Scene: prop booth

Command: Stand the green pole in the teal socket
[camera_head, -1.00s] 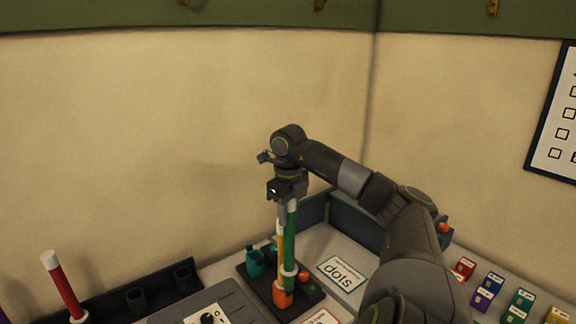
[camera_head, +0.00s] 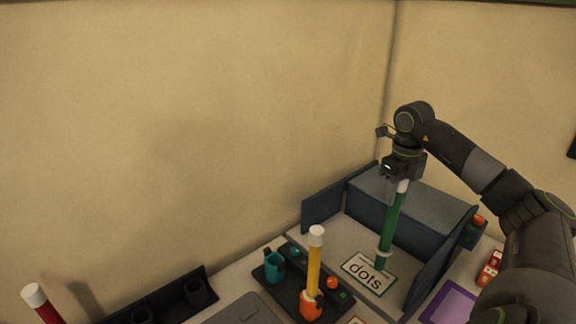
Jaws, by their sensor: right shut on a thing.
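My right gripper (camera_head: 403,178) is shut on the white top of the green pole (camera_head: 393,218) and holds it nearly upright, leaning slightly. The teal socket (camera_head: 274,268) is empty and stands on a dark base (camera_head: 290,297), well to the left of the pole. My left gripper is not in view.
A yellow pole (camera_head: 314,268) stands in the orange socket (camera_head: 311,306), between the teal socket and my gripper. A red pole (camera_head: 40,302) and a dark rack (camera_head: 160,299) are at the lower left.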

